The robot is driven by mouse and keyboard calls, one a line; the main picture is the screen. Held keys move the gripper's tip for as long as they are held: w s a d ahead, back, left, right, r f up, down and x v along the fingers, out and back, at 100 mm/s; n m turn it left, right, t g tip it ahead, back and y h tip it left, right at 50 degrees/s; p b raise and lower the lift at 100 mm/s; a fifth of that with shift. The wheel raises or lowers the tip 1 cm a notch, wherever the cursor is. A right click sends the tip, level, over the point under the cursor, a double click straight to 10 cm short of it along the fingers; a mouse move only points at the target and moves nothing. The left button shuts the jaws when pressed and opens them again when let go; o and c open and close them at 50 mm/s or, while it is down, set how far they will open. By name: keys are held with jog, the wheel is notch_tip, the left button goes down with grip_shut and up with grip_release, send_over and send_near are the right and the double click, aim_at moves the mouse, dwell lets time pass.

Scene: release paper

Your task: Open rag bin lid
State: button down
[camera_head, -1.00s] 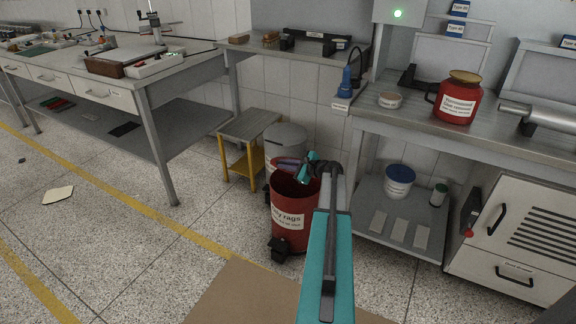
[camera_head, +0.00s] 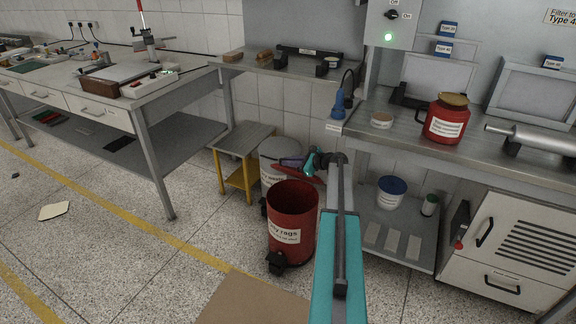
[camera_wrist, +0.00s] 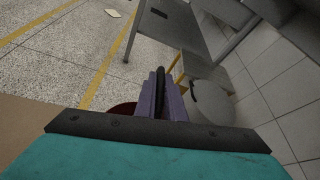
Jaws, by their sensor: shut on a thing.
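The red rag bin (camera_head: 290,228), labelled for oily rags, stands on the floor in the middle of the head view. Its mouth is uncovered, with the dark red inside showing. The red lid (camera_head: 311,175) is raised at the back of the bin, mostly hidden by my arm. My gripper (camera_head: 290,163) is at the lid, above the bin's rear rim. In the wrist view its purple fingers are shut on a thin black part, which I take to be the lid's handle (camera_wrist: 160,82). A dark red curved surface shows left of the fingers; I cannot tell whether it is bin or lid.
A grey bin (camera_head: 275,158) stands close behind the red bin, beside a yellow-legged stool (camera_head: 240,142). The workbench (camera_head: 440,148) with a red can (camera_head: 446,122) is at the right. A brown mat (camera_head: 245,300) lies in front.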

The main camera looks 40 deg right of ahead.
jog(key=shift+w+d+r+p, duration=0.25)
jog(key=shift+d+r, duration=0.15)
jog(key=shift+d, duration=0.3)
jog(key=shift+w+d+r+p, duration=0.15)
jog(key=shift+d+r+p, duration=0.15)
jog(key=shift+d, duration=0.35)
jog(key=shift+w+d+r+p, duration=0.2)
jog(key=shift+d+r, duration=0.25)
jog(key=shift+d, duration=0.25)
jog(key=c, duration=1.8)
grip_release()
jog(key=shift+c, duration=0.2)
jog(key=shift+w+a, duration=0.1)
jog(key=shift+w, duration=0.05)
jog(key=shift+r, duration=0.1)
jog(key=v, duration=1.3)
jog(key=shift+s+b, duration=0.4)
jog(key=shift+b, duration=0.05)
